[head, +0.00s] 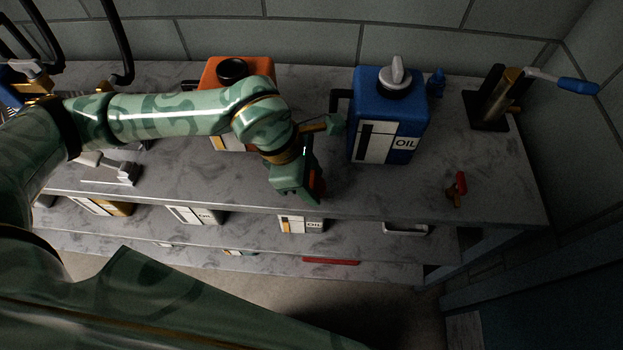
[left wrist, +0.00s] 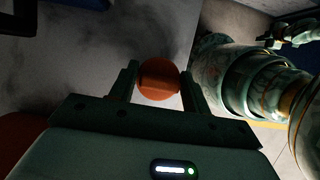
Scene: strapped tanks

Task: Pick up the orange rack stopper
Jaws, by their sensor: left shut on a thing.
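The orange rack stopper (left wrist: 159,79) shows in the left wrist view as a round orange end between the two fingers of my left gripper (left wrist: 158,88). The fingers are shut on its sides. In the head view my left gripper (head: 300,185) is over the front part of the marble top shelf, right of the orange can and left of the blue oil can. A small red-orange patch (head: 318,183) shows at its right side there. The rest of the stopper is hidden by the gripper. My right gripper is not in view.
The orange can (head: 238,70) stands behind my left arm. The blue oil can (head: 400,118) stands right of my gripper. A red-handled valve (head: 459,187) is near the shelf's front right. A blue-handled device (head: 493,98) stands at the back right. Lower shelves hold more cans.

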